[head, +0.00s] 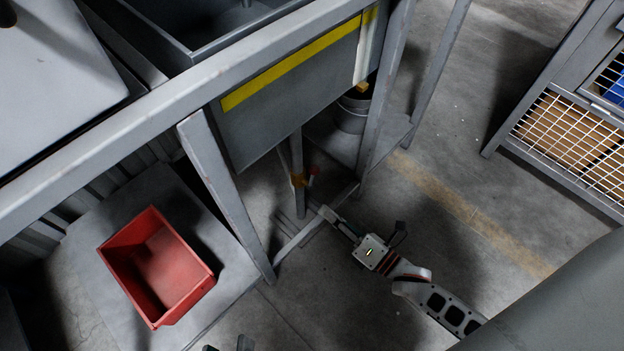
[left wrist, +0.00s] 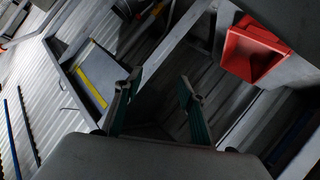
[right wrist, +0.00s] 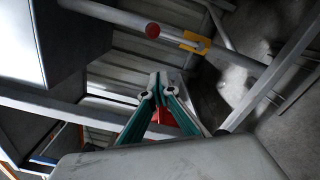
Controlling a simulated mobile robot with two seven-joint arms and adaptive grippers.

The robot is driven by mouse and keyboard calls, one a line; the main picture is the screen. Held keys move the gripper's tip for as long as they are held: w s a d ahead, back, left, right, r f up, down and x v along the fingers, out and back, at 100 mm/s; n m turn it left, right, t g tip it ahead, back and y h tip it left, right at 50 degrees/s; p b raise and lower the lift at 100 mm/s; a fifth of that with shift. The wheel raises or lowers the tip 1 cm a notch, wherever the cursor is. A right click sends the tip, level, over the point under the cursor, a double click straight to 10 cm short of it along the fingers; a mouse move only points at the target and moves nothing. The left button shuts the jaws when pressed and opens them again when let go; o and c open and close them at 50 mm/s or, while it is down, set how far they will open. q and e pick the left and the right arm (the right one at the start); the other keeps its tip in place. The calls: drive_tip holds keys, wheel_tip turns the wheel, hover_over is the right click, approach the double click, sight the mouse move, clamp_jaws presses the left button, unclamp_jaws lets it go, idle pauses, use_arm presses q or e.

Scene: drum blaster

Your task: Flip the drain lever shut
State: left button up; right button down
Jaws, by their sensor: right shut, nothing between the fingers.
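The drain lever (head: 314,171) has a red tip and sits at an orange-yellow valve (head: 298,181) on the drain pipe (head: 297,150) under the grey sink. In the right wrist view the valve (right wrist: 195,42) shows as a yellow band on the pipe, with the lever's round red end (right wrist: 152,30) beside it. My right gripper (head: 326,212) is shut and empty, below the valve in the head view and apart from the lever. Its closed fingertips (right wrist: 156,88) show in the right wrist view. My left gripper (left wrist: 158,85) is open and empty; only its tips reach the head view's bottom edge.
A red bin (head: 160,265) stands on a low shelf at left; it also shows in the left wrist view (left wrist: 252,50). Grey frame legs (head: 225,195) flank the drain pipe. A metal bucket (head: 353,112) stands behind it. A wire-mesh cabinet (head: 570,135) is at right. Floor between is clear.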

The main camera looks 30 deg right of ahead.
sight(313, 178)
drive_tip(key=b+x, duration=0.2)
drive_tip(key=x, duration=0.8)
use_arm(q)
drive_tip(key=shift+s+d+n, duration=0.15)
drive_tip(key=shift+d+n, duration=0.65)
drive_tip(key=shift+n, duration=0.4)
use_arm(e)
drive_tip(key=shift+d+r, duration=0.45)
drive_tip(key=shift+d, duration=0.45)
drive_tip(key=shift+d+r, duration=0.45)
drive_tip(key=shift+d, duration=0.45)
